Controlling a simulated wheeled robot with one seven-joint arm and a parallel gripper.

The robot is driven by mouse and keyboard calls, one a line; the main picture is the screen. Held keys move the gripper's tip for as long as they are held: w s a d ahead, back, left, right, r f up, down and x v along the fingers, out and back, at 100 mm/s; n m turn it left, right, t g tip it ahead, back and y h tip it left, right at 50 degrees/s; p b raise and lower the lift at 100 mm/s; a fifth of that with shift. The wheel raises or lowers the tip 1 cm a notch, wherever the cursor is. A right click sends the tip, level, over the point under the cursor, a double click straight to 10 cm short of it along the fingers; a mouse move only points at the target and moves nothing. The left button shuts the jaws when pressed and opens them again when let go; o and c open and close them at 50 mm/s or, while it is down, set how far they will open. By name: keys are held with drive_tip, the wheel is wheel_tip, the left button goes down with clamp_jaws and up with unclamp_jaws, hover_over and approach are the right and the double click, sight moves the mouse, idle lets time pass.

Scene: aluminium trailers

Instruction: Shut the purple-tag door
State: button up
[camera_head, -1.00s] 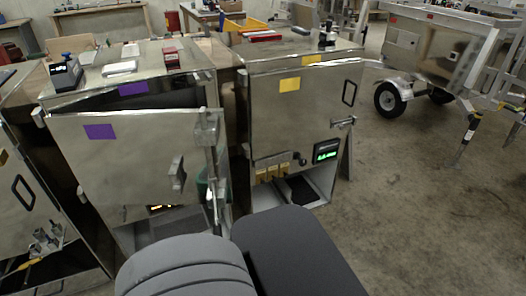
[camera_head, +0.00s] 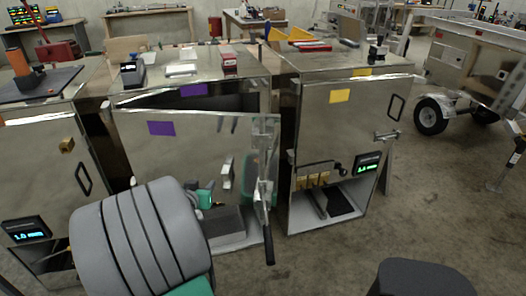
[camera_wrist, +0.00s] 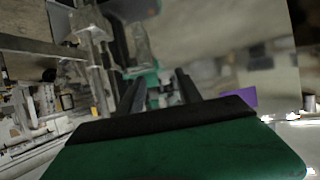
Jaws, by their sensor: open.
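The purple-tag door (camera_head: 190,150) is a shiny metal panel with a purple tag (camera_head: 161,128). It stands ajar on its cabinet, with its free edge at the right swung outward and a dark gap above it. A latch with a dark-ended lever (camera_head: 268,225) is on that free edge. A second purple tag (camera_head: 194,90) is on the cabinet's frame. In the wrist view, my gripper (camera_wrist: 157,88) is open, its two dark fingers apart with nothing seen between them. It faces the shiny door (camera_wrist: 225,40), which mirrors it. My arm hides the door's lower left in the head view.
The yellow-tag cabinet (camera_head: 345,125) stands close on the right, its door shut. Another metal cabinet (camera_head: 40,175) stands on the left. Small boxes lie on the cabinet tops. Open concrete floor (camera_head: 440,190) is at the right, with a wheeled trailer (camera_head: 470,65) behind.

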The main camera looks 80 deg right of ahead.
sight(262, 154)
drive_tip(key=s+d+r+m+g+h, duration=0.1)
drive_tip(key=s+d+r+h, duration=0.2)
drive_tip(key=s, duration=0.5)
drive_tip(key=s+d+r+m+g+h, duration=0.1)
drive_tip(key=s+d+g+h, duration=0.1)
drive_tip(key=s+d, duration=0.45)
drive_tip(key=d+p, duration=0.1)
drive_tip(key=d, duration=0.1)
drive_tip(key=d+p, duration=0.1)
drive_tip(key=d, duration=0.1)
drive_tip(key=d+p, duration=0.1)
drive_tip(key=d, duration=0.1)
drive_tip(key=shift+s, duration=0.35)
drive_tip(key=shift+d+f, duration=0.15)
drive_tip(key=shift+d, duration=0.2)
clamp_jaws()
drive_tip(key=shift+w, duration=0.1)
